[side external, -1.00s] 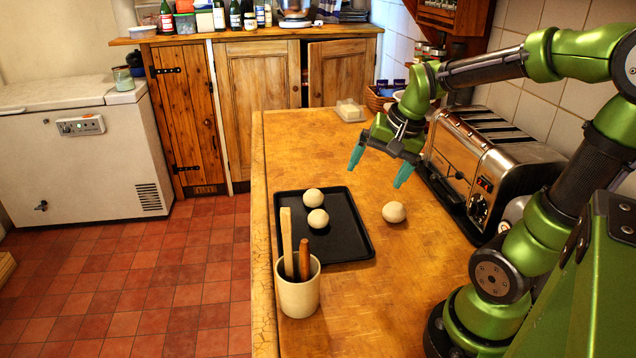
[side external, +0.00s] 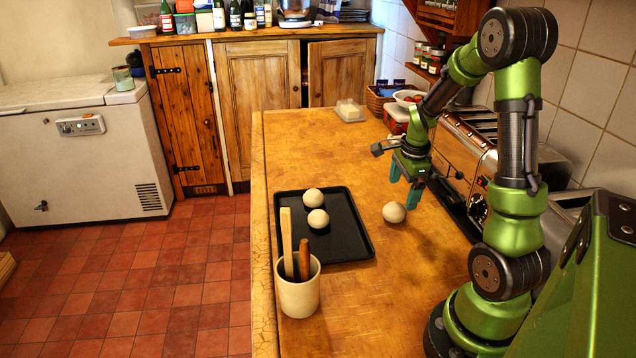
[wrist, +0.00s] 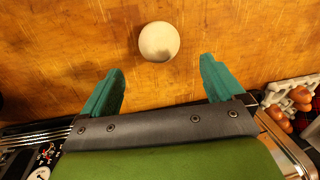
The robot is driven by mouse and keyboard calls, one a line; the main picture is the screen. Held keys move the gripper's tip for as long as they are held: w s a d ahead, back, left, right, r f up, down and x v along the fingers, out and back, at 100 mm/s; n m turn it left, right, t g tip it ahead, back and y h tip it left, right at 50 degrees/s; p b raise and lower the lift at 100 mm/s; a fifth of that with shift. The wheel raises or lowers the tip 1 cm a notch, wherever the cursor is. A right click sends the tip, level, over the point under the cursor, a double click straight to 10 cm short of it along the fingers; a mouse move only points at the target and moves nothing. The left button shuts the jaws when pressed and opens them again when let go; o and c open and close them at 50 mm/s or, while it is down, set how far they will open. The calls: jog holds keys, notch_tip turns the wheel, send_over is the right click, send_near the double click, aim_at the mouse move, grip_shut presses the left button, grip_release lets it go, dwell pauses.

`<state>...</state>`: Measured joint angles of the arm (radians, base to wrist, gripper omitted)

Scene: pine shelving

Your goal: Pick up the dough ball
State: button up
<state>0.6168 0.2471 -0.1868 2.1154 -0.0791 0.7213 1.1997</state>
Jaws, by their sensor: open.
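A pale round dough ball (side external: 394,212) rests on the wooden counter to the right of the black tray. It also shows in the wrist view (wrist: 159,41), ahead of the gap between my fingertips and touching neither. Two more dough balls, one behind (side external: 313,196) and one in front (side external: 318,219), sit on the black tray (side external: 350,245). My gripper (side external: 404,190) is open with teal fingers pointing down, just above and behind the loose ball. In the wrist view my gripper (wrist: 160,80) has its fingers wide apart with nothing between them.
A metal toaster (side external: 462,160) stands close on the right of my gripper. A crock (side external: 298,292) with wooden utensils stands at the tray's front left corner. The counter (side external: 310,150) behind the tray is clear.

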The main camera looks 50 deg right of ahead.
aim_at(397, 205)
jog(key=f, duration=0.3)
jog(key=w+f, duration=0.1)
jog(key=f, duration=0.3)
jog(key=shift+w+d+f, duration=0.15)
jog(key=shift+w+d, duration=0.05)
jog(key=c, duration=0.8)
